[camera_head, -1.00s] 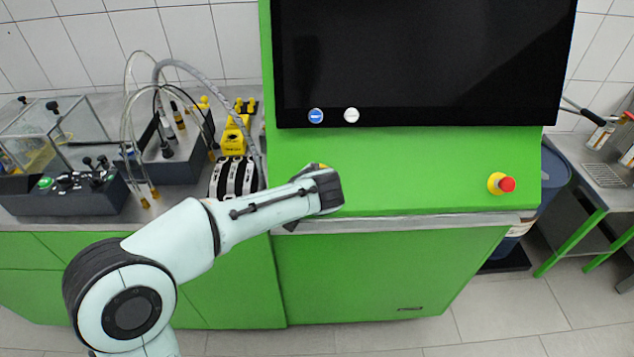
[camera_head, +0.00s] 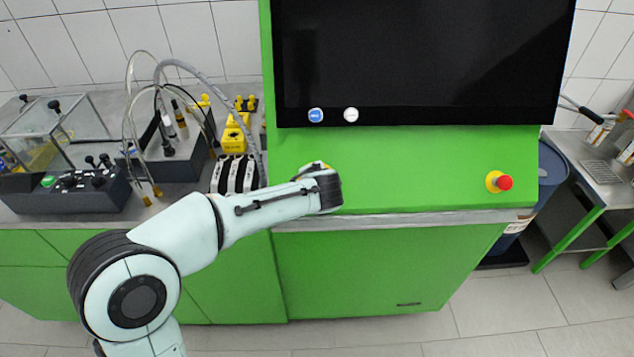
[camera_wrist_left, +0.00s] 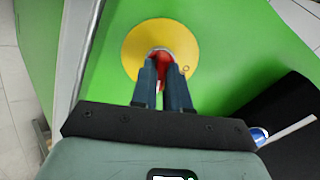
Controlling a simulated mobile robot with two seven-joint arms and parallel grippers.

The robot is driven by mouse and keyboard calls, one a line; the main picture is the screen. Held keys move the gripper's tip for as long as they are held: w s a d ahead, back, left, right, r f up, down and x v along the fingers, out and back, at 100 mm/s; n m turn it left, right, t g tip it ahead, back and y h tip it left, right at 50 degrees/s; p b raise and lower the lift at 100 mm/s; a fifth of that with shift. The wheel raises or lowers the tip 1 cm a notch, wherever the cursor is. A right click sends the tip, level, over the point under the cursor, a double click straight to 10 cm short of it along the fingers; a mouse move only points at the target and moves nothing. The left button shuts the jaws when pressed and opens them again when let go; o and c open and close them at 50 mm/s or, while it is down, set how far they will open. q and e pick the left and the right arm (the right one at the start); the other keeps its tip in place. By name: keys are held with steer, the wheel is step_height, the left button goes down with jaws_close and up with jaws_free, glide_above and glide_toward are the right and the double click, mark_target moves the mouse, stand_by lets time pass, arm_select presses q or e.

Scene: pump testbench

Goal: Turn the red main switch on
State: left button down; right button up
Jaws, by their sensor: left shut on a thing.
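The red main switch (camera_wrist_left: 161,56) sits in the middle of a round yellow plate (camera_wrist_left: 133,48) on the green panel, in the left wrist view. My left gripper (camera_wrist_left: 163,68) is shut on the switch, with one dark finger on each side of its red handle. The fingers hide part of the handle, and its exact angle is hard to tell. My right gripper is in neither view.
A large black screen (camera_head: 420,60) stands above the green panel (camera_head: 420,170). A red emergency button (camera_head: 504,183) on a yellow base is at the panel's right. A bench with hoses (camera_head: 190,66) and a dark control box (camera_head: 70,190) is on the left.

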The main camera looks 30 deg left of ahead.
arm_select(q)
steer(key=shift+f, duration=0.1)
steer(key=shift+m+p, duration=0.4)
steer(key=shift+m, duration=0.4)
steer(key=shift+m+p, duration=0.35)
steer(key=shift+m, duration=0.65)
steer(key=shift+c, duration=2.2)
jaws_free()
steer(key=v, duration=0.6)
steer(key=shift+p, duration=0.35)
